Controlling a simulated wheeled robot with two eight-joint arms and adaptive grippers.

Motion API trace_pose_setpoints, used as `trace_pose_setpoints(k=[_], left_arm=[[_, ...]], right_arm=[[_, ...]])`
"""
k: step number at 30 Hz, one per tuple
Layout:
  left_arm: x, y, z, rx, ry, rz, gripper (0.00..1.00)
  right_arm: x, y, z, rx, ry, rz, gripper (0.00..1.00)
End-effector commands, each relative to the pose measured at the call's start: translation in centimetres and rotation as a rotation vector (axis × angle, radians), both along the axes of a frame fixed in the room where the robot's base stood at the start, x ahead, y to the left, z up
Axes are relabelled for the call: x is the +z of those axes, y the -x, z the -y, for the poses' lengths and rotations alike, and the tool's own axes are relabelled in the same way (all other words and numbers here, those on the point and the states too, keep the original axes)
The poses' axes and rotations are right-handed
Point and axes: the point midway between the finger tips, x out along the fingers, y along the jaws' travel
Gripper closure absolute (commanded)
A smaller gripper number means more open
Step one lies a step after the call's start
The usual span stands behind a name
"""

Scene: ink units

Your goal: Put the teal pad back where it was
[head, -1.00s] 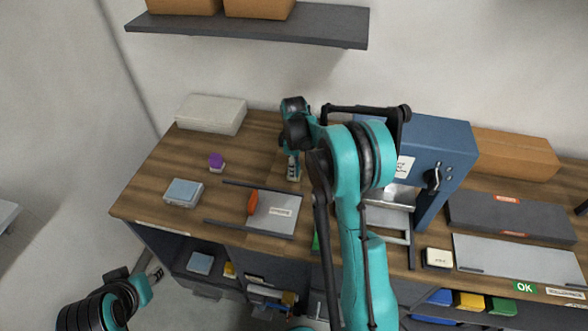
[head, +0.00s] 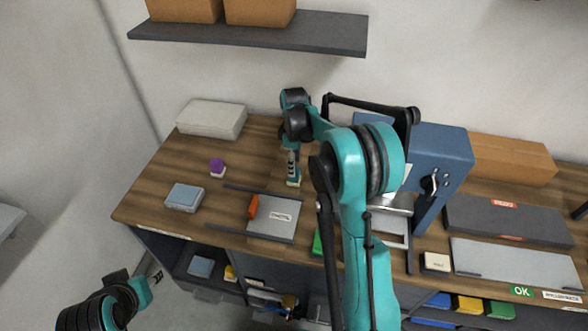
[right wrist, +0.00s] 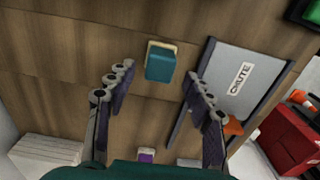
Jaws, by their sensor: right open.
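The teal pad (right wrist: 160,62), a small teal block on a cream base, rests on the wooden bench in the right wrist view. My right gripper (right wrist: 157,78) is open, with the pad just beyond and between its fingertips and apart from both. In the head view my right gripper (head: 293,181) points down at the bench behind the chute plate, and the pad is mostly hidden by it. A purple pad (head: 217,167) stands to its left; it also shows in the right wrist view (right wrist: 146,155). My left gripper (head: 154,277) is low at the left, off the bench; its jaws are too small to read.
The grey chute plate (head: 271,214) with dark side rails and an orange piece (head: 253,207) lies in front of the right gripper. A blue press (head: 440,165) stands to the right. A blue-grey block (head: 184,197) and a pale case (head: 212,118) are at the left.

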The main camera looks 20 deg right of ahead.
Motion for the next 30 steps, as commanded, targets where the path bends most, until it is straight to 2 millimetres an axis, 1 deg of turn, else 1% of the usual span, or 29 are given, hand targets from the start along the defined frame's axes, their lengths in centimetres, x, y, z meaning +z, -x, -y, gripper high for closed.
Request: trace_pose_setpoints(k=[1,6,9,13,17,20,24,26,27,29,30], left_arm=[[0.7,0.0,0.0,0.000,0.000,0.000,0.60],[1.5,0.0,0.0,0.000,0.000,0.000,0.60],[1.7,0.0,0.0,0.000,0.000,0.000,0.60],[1.9,0.0,0.0,0.000,0.000,0.000,0.60],[1.9,0.0,0.0,0.000,0.000,0.000,0.60],[1.8,0.0,0.0,0.000,0.000,0.000,0.60],[1.8,0.0,0.0,0.000,0.000,0.000,0.60],[1.8,0.0,0.0,0.000,0.000,0.000,0.60],[1.8,0.0,0.0,0.000,0.000,0.000,0.60],[1.8,0.0,0.0,0.000,0.000,0.000,0.60],[1.8,0.0,0.0,0.000,0.000,0.000,0.60]], right_arm=[[1.6,0.0,0.0,0.000,0.000,0.000,0.48],[4.8,0.0,0.0,0.000,0.000,0.000,0.48],[6.1,0.0,0.0,0.000,0.000,0.000,0.48],[7.0,0.2,-0.1,-0.005,0.001,0.004,0.48],[8.8,1.5,-1.1,-0.055,0.006,0.038,0.48],[10.9,3.7,-2.6,-0.136,0.009,0.093,0.48],[13.7,7.8,-5.0,-0.279,-0.001,0.193,0.48],[14.5,9.7,-5.8,-0.342,-0.012,0.236,0.48],[14.9,10.9,-6.5,-0.382,-0.021,0.264,0.48],[15.3,12.8,-7.3,-0.444,-0.039,0.305,0.48],[15.5,14.1,-7.8,-0.484,-0.052,0.333,0.48]])
